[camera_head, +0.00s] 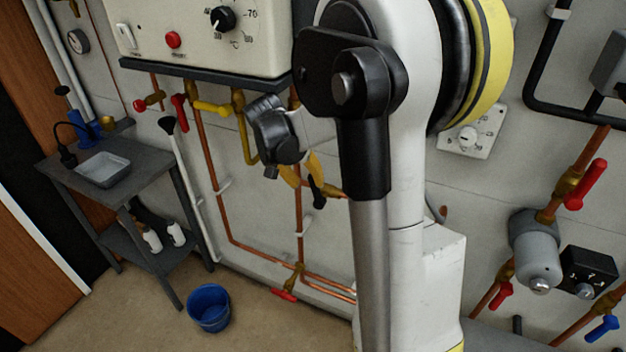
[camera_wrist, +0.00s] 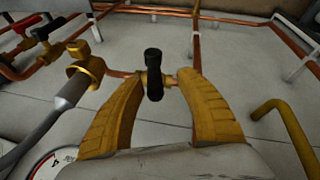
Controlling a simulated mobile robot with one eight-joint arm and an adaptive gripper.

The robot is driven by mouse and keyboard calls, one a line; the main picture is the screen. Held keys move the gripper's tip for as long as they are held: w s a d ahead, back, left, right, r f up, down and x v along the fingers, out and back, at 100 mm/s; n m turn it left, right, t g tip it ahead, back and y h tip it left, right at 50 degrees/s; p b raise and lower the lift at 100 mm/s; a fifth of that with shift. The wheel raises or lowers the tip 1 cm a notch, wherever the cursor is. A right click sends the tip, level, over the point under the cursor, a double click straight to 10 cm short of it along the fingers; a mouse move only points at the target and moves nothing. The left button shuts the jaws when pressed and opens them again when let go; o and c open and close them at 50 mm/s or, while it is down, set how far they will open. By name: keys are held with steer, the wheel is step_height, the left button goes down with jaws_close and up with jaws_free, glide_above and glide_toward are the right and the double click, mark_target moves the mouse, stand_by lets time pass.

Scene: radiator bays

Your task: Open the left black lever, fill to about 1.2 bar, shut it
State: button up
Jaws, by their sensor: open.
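A black lever (camera_wrist: 153,75) on a brass valve stands between the two yellow fingers of my gripper (camera_wrist: 160,80) in the wrist view. The fingers are open, one on each side of it, with gaps visible. In the head view the black lever (camera_head: 317,192) hangs just beside the fingertips of my gripper (camera_head: 303,174), below the boiler. Another black handle (camera_wrist: 38,32) shows at the upper left of the wrist view. A round white gauge (camera_wrist: 50,163) is cut off at the wrist view's lower left; I cannot read it.
The white boiler (camera_head: 195,40) hangs above, with yellow (camera_head: 212,108) and red handles below it. A braided hose (camera_wrist: 55,115) with a brass fitting runs beside the left finger in the wrist view. A grey bench (camera_head: 75,172) and blue bucket (camera_head: 209,306) stand at the left.

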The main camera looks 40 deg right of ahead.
steer(key=a, duration=1)
steer(key=shift+a, duration=0.15)
steer(key=c, duration=0.6)
steer(key=s+d+m+y+p, duration=0.1)
steer(key=s+d+m, duration=0.1)
steer(key=m, duration=0.1)
steer(key=s+d+r+m+y+p, duration=0.1)
steer(key=s+d+m, duration=0.1)
steer(key=m, duration=0.1)
steer(key=s+d+r+m+t+y+p, duration=0.1)
steer(key=s+d+m, duration=0.1)
steer(key=m, duration=0.1)
steer(key=shift+s+d+y, duration=0.3)
steer(key=shift+d+y, duration=0.1)
jaws_close()
steer(key=s+d+r+m+t+y+p, duration=0.2)
steer(key=s+d+r+m+t+p, duration=0.35)
steer(key=m, duration=0.75)
steer(key=m+b, duration=0.1)
steer(key=b, duration=0.4)
glide_toward(318, 194)
step_height(318, 194, down, 5)
steer(key=shift+w+a+b, duration=0.2)
steer(key=shift+w+b, duration=0.15)
steer(key=shift+w, duration=0.8)
steer(key=shift+w+a+f, duration=0.1)
steer(key=shift+w, duration=0.5)
